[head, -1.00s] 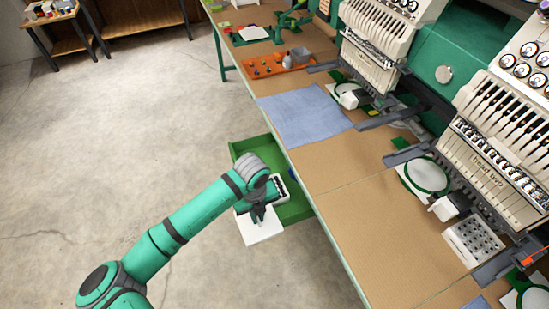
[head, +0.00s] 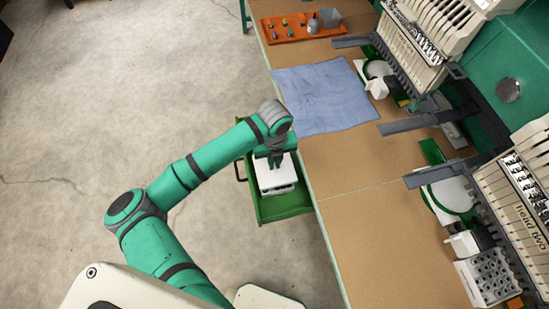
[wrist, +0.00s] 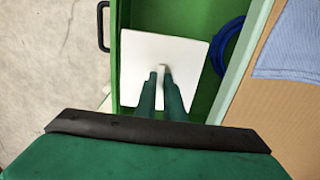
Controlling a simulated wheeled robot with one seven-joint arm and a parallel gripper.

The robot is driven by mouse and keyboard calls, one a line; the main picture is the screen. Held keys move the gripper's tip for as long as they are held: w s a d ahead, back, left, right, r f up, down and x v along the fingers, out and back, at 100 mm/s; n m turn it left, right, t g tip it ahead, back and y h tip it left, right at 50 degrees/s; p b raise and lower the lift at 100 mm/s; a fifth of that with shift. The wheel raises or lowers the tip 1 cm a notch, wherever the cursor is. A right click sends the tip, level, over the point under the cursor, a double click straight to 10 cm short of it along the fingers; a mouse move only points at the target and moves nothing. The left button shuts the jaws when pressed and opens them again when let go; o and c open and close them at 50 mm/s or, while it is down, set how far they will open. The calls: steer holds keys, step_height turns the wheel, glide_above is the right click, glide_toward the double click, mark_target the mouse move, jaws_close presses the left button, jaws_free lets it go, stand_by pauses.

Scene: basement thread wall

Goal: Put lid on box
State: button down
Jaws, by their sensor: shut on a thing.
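The white square lid (wrist: 190,55) has a small upright grip in its middle. My gripper (wrist: 160,77) is shut on that grip and holds the lid level. In the head view the lid (head: 288,172) is under my gripper (head: 275,162), inside the outline of the open green drawer. The white box (head: 277,189) shows below the lid's front edge, with dark marks along its side. The lid covers the box's top, and I cannot tell whether it rests on the box or hovers just above it. The wrist view shows the lid hiding the box.
The green drawer (head: 286,210) is pulled out from the workbench (head: 375,225), with a black handle (wrist: 103,25) on its outer side. A blue coil (wrist: 222,48) lies beside the lid. A blue cloth (head: 325,95) and embroidery machines stand on the bench. The floor to the left is clear.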

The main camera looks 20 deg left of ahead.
mark_target(275, 166)
steer(key=shift+f, duration=0.8)
steer(key=shift+d+f, duration=0.15)
steer(key=shift+f, duration=0.6)
steer(key=shift+s+f, duration=0.2)
steer(key=shift+f, duration=0.85)
steer(key=shift+w, duration=0.2)
steer(key=shift+f, duration=0.45)
steer(key=c, duration=1.8)
jaws_free()
